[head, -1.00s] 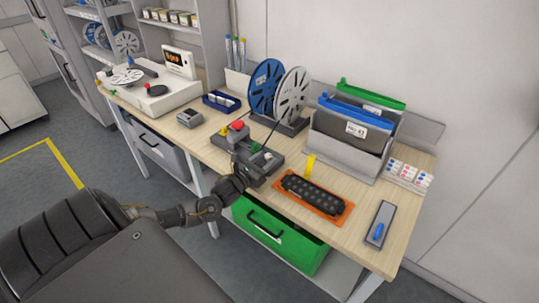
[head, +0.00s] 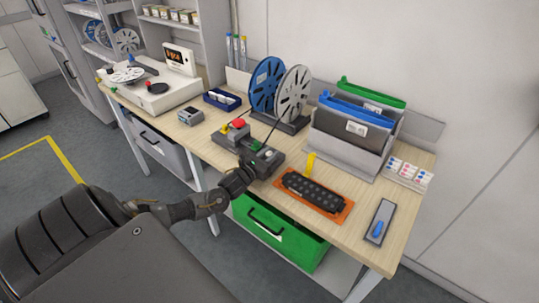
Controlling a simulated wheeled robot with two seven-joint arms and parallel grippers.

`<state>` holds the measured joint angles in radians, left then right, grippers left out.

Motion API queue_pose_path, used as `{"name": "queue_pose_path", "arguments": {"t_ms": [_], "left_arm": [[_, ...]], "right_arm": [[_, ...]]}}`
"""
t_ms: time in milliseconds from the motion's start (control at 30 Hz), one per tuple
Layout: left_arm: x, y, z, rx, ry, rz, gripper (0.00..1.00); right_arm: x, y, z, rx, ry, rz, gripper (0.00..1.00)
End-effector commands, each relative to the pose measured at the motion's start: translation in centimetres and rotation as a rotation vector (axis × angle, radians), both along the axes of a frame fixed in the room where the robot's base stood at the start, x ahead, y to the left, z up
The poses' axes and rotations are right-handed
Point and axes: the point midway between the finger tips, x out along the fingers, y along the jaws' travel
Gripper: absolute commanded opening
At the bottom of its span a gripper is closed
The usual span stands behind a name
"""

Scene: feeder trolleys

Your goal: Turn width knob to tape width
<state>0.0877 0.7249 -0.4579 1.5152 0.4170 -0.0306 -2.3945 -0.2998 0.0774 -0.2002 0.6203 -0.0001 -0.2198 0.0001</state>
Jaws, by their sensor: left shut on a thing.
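A grey feeder device (head: 266,160) with a red button (head: 238,124) and a yellow part stands on the wooden bench, in front of the tape reels. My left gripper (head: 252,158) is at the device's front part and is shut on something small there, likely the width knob. The knob itself is hidden by the gripper and too small to make out. A blue reel (head: 264,84) and a white reel (head: 293,92) stand upright behind, with a dark tape running down to the device. My right gripper is not in view.
An orange tray with a black ribbed part (head: 314,191) lies right of the device, near a yellow tab (head: 310,162). Grey holders with blue and green tops (head: 352,128) stand behind. A green drawer (head: 280,232) is below the bench edge.

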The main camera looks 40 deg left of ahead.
Motion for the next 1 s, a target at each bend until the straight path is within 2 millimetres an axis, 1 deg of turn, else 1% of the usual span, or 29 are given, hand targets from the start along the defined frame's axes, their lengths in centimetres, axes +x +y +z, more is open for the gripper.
{"name": "queue_pose_path", "arguments": {"t_ms": [267, 467, 700, 1000], "left_arm": [[0.0, -0.1, 0.1, -0.006, 0.001, 0.079, 0.04], [0.1, -0.1, 0.3, -0.007, 0.001, 0.224, 0.04], [0.1, -0.2, 0.3, -0.006, 0.004, 0.431, 0.04], [0.1, -0.1, 0.2, -0.004, 0.002, 0.643, 0.04]], "right_arm": [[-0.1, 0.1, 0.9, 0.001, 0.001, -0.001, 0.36], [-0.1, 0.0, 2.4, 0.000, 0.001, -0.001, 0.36], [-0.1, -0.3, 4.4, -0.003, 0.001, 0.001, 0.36], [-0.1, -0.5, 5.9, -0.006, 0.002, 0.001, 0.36]]}}
